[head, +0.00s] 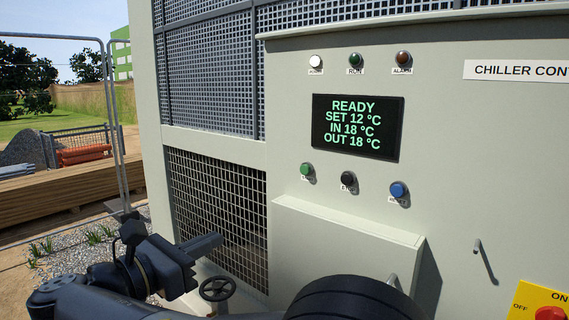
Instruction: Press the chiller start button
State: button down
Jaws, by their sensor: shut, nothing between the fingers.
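The chiller's control panel (450,160) fills the right of the head view. A green button (306,169), a black button (347,179) and a blue button (398,190) sit in a row below the display; the green one is leftmost. Their small labels are too small to read surely. The black display (357,127) reads READY, SET 12 °C, IN 18 °C, OUT 18 °C. My gripper (215,241) is shut and empty at the lower left, in front of the mesh grille, below and left of the green button. It looks apart from the panel in this view.
White, green and dark red lamps (402,58) sit above the display. A box-like cover (345,235) juts out below the buttons. A red rotary switch (550,314) on yellow is at the lower right. A handwheel (217,289) stands low near my gripper. A wire fence is at left.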

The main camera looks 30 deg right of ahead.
aim_at(305, 169)
jog(key=i+l, duration=0.35)
jog(key=l, duration=0.15)
jog(key=i+l, duration=0.35)
jog(key=l, duration=0.15)
